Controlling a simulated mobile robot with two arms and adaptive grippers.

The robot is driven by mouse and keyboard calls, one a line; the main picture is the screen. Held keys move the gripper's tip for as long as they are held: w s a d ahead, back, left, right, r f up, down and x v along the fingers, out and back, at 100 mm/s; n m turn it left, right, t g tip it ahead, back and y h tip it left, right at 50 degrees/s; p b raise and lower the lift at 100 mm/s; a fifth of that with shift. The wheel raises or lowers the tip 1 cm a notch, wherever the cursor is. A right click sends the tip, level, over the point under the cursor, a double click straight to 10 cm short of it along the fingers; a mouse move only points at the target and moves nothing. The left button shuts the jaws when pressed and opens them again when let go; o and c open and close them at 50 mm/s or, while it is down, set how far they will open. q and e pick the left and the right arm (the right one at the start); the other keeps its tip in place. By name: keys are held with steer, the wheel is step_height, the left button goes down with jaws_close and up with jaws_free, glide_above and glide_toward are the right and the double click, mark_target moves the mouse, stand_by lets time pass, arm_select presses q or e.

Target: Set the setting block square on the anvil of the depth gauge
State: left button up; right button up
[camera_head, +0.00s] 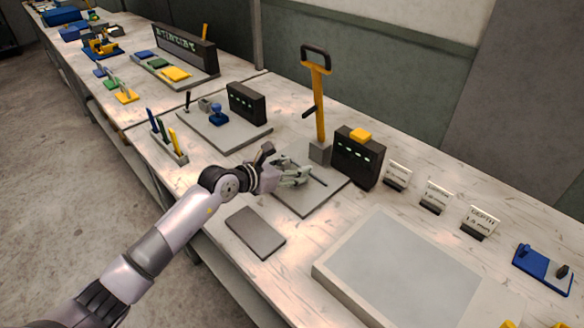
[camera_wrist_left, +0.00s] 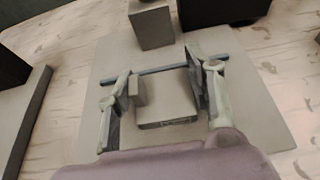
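The depth gauge's grey base plate (camera_head: 318,200) lies on the bench, with a dark display box (camera_head: 357,158) behind it. My left gripper (camera_head: 293,174) is low over the plate in the head view. In the left wrist view its two fingers (camera_wrist_left: 160,95) stand wide apart on either side of a grey block (camera_wrist_left: 167,97). I cannot tell whether the fingers press on the block, or where block and anvil meet. A thin dark rod (camera_wrist_left: 150,69) crosses behind. My right gripper is not in view.
A tall yellow lever (camera_head: 320,100) rises from a grey post (camera_head: 320,152) behind the gripper. A bare dark grey mat (camera_head: 255,232) lies in front. A large flat tray (camera_head: 400,270) is at right, with depth signs (camera_head: 436,195) behind. A pen holder (camera_head: 168,148) stands left.

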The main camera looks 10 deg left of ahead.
arm_select(q)
steer(key=o, duration=0.4)
steer(key=shift+r, duration=0.2)
steer(key=b+v, duration=0.1)
steer(key=v, duration=1.1)
